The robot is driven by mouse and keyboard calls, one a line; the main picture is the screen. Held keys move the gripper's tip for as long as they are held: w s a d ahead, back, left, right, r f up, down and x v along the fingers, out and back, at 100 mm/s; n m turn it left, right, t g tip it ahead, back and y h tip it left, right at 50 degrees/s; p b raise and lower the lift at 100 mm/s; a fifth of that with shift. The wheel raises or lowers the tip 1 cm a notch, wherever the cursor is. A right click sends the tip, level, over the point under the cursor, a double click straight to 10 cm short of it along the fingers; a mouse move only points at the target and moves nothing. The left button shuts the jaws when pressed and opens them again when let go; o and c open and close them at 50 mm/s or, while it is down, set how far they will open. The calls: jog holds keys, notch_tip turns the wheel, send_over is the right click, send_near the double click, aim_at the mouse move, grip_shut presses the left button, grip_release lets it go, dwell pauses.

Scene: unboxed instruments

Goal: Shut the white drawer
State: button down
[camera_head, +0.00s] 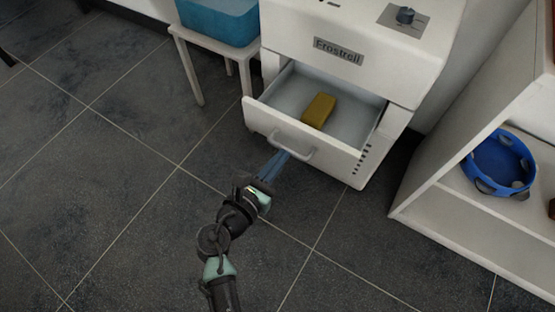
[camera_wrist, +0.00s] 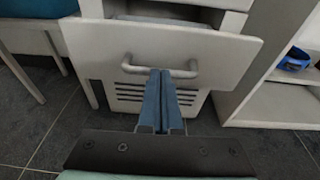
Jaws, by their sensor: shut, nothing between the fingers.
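The white drawer (camera_head: 318,141) of the white cabinet labelled "Frostrell" (camera_head: 322,45) stands open toward me. A yellow-brown block (camera_head: 319,110) lies inside it. The drawer front carries a grey bar handle (camera_head: 292,149). My gripper (camera_head: 279,163) is in front of the drawer, its blue fingers closed together with nothing between them. In the wrist view the fingertips (camera_wrist: 162,74) overlap the middle of the handle (camera_wrist: 187,73) on the drawer front (camera_wrist: 225,52). I cannot tell whether they touch it.
A small white table (camera_head: 192,40) with a blue bin (camera_head: 218,20) stands left of the cabinet. A white shelf (camera_head: 450,190) with a blue tambourine (camera_head: 499,162) stands at the right. The dark tiled floor (camera_head: 110,190) in front and to the left is clear.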

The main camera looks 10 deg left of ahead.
aim_at(297, 132)
jog(key=r+x, duration=0.1)
jog(key=x, duration=0.4)
jog(key=r+x, duration=0.1)
jog(key=x, duration=0.4)
jog(key=r+b+x, duration=0.1)
jog(key=x, duration=0.4)
jog(key=shift+w+d, duration=0.45)
jog(key=shift+w, duration=0.15)
jog(key=shift+w+d, duration=0.2)
jog(key=shift+w, duration=0.35)
jog(key=shift+w+r, duration=0.1)
jog(key=shift+r, duration=0.2)
jog(key=shift+d, duration=0.1)
jog(key=shift+s+p, duration=0.4)
jog(key=p+v, duration=0.2)
jog(key=v, duration=0.2)
jog(key=p+v, duration=0.2)
jog(key=v, duration=0.1)
jog(key=p+v, duration=0.2)
jog(key=v, duration=0.2)
jog(key=shift+s+a, duration=0.2)
jog(key=shift+a, duration=0.2)
jog(key=shift+s+a, duration=0.15)
jog(key=shift+s, duration=0.4)
